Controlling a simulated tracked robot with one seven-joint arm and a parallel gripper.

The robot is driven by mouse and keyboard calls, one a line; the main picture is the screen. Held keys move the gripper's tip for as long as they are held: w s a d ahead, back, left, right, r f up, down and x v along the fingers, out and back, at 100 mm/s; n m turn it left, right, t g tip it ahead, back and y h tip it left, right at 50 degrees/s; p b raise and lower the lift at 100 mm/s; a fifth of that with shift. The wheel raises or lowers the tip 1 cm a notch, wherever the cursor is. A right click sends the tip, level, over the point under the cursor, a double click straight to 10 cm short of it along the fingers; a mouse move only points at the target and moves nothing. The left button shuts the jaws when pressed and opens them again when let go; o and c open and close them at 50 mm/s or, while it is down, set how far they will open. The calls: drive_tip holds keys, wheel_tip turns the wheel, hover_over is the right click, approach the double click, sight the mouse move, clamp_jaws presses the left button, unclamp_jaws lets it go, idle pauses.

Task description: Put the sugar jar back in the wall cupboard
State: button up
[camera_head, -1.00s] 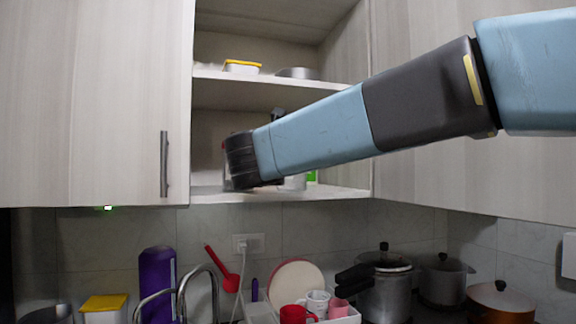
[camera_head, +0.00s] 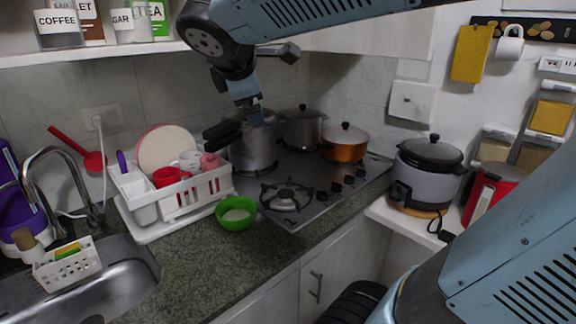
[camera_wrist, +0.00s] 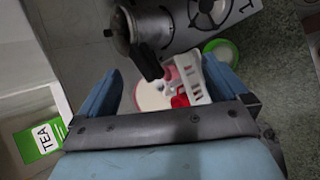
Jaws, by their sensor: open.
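The sugar jar (camera_head: 134,24), white with a label partly reading "GAR", stands on the lower shelf (camera_head: 100,55) of the open wall cupboard at the top left of the head view. It stands between the coffee jar and the green tea jar. Its top is cut off by the frame. My gripper (camera_head: 247,103) is outside the cupboard, to the right of the jars and in front of the pots. In the wrist view my gripper (camera_wrist: 162,85) has its two blue fingers wide apart with nothing held between them. The sugar jar is not visible there.
The coffee jar (camera_head: 58,28) and tea jar (camera_head: 159,20) share the shelf; the tea jar also shows in the wrist view (camera_wrist: 40,138). Below are a dish rack (camera_head: 190,200), green bowl (camera_head: 236,213), pots on a stove (camera_head: 300,190) and a sink (camera_head: 110,280). Some counter is clear.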

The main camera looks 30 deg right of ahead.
drive_tip(key=s+d+f+m+g+y, duration=0.2)
drive_tip(key=s+f+m+y, duration=0.3)
drive_tip(key=s+f+m, duration=0.6)
drive_tip(key=s+m+g, duration=0.1)
drive_tip(key=m, duration=0.3)
drive_tip(key=shift+s+f+m, duration=0.2)
drive_tip(key=shift+s+m, duration=0.1)
drive_tip(key=shift+m, duration=0.1)
drive_tip(key=shift+d, duration=0.1)
